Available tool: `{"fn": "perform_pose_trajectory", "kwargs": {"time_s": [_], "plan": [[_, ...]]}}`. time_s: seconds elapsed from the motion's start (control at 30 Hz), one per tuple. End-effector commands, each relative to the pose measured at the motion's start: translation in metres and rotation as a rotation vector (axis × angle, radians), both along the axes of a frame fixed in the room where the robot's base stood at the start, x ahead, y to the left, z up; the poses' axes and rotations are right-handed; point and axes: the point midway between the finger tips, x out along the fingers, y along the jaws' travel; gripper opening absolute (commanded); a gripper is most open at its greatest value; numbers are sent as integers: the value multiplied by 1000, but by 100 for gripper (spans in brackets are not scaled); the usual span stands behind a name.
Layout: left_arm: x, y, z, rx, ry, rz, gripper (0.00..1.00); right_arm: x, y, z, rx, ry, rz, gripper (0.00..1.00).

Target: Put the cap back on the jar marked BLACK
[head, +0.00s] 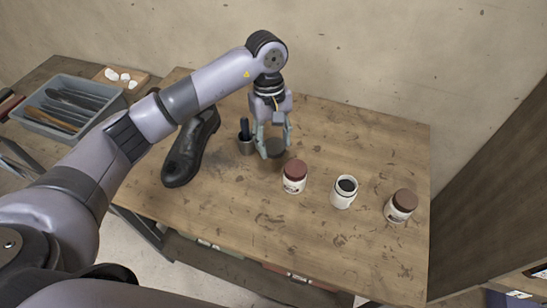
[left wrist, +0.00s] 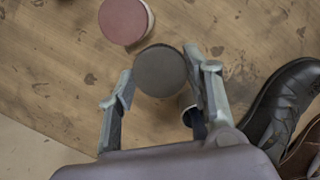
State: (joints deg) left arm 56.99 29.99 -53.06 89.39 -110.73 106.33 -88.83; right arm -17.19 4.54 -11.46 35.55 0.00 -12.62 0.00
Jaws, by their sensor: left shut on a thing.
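My left gripper (head: 273,150) is shut on a dark grey, round cap (head: 278,147) and holds it over the back middle of the workbench. In the left wrist view the cap (left wrist: 160,71) sits between the two fingertips (left wrist: 158,75), its flat face showing. An uncapped white jar (head: 343,194) with black contents stands upright on the bench, to the right and nearer than the cap. Its label is too small to read. My right gripper is in neither view.
A red-capped jar (head: 294,179) stands between the cap and the open jar. A brown-capped jar (head: 400,207) is at the right. A small pot (head: 246,147) with a dark handle and a black shoe (head: 189,150) are left of the gripper. A grey tool tray (head: 61,122) is far left.

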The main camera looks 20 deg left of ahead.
Motion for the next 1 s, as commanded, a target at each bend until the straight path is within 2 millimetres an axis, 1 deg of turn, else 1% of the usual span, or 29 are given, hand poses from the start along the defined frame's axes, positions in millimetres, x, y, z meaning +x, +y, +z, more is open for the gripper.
{"fn": "perform_pose_trajectory", "kwargs": {"time_s": [0.03,0.2,0.33,0.4,0.6,1.0], "plan": [[1,0,12,1,-7,-2,35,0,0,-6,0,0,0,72],[1,0,52,0,-6,0,35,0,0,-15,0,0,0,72],[1,0,76,0,-4,0,35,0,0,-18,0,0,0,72],[1,0,85,1,-2,0,35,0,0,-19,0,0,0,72],[0,0,96,0,0,0,35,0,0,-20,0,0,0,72],[-1,1,96,1,1,-6,35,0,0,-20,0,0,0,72]]}}
